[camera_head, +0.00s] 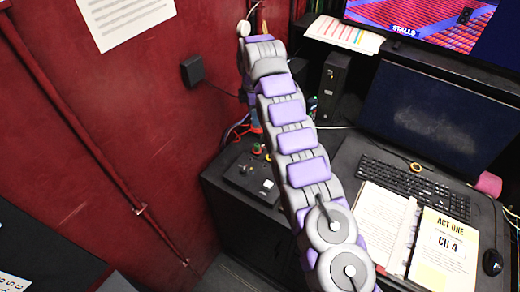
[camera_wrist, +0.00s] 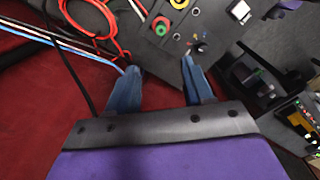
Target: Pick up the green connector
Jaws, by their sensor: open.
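In the head view a small green piece (camera_head: 257,148) shows on the black box (camera_head: 246,178), left of my arm. My gripper (camera_wrist: 161,67) is open, with two blue fingers apart and nothing between them. In the wrist picture the green piece is above the gap between the fingertips, apart from them. My gripper is not clearly visible in the head view.
The red wall (camera_head: 140,120) is close. A keyboard (camera_head: 414,187) and papers cover the desk at right.

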